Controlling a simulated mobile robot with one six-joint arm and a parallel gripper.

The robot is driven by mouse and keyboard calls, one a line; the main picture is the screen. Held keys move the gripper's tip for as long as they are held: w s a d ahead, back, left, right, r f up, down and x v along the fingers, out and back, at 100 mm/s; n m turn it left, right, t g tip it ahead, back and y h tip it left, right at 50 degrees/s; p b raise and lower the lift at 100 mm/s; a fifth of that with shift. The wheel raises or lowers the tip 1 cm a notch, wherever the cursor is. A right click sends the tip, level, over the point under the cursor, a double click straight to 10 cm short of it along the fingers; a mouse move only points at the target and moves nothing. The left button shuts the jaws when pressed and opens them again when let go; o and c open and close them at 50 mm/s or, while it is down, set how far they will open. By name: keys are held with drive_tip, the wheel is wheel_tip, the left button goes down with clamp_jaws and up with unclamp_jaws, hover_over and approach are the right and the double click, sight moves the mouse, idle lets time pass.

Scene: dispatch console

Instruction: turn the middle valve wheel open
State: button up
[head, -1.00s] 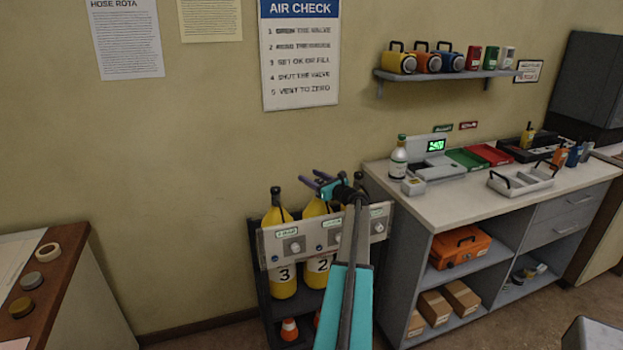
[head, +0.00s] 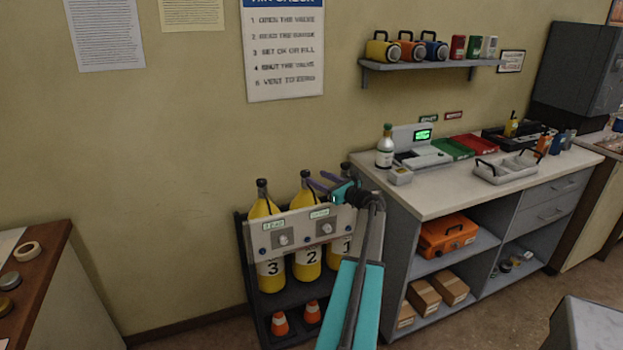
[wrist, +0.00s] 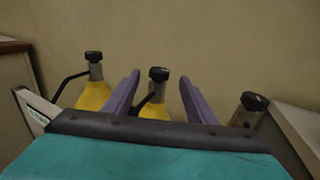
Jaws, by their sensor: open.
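Several yellow air cylinders stand in a dark rack behind a grey panel (head: 265,241). The middle cylinder (head: 307,262), marked 2, has a black valve wheel (head: 305,174) on top; this wheel also shows in the wrist view (wrist: 159,74). The left cylinder, marked 3, has its own wheel (head: 262,183), and the third wheel (wrist: 254,101) is at right in the wrist view. My gripper (head: 318,181) is open, with purple fingers. In the wrist view the middle wheel appears between the fingers, beyond their tips and apart from them. Part of the right cylinder is hidden by my arm.
Hoses run from the cylinder necks. A counter (head: 440,190) with a bottle (head: 385,150) and trays stands close on the right. A brown-topped cabinet (head: 40,270) is at left. Orange cones (head: 280,323) sit low in the rack. The wall behind is bare near the wheels.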

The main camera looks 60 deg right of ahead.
drive_tip(key=shift+v, duration=0.95)
drive_tip(key=shift+r, duration=0.1)
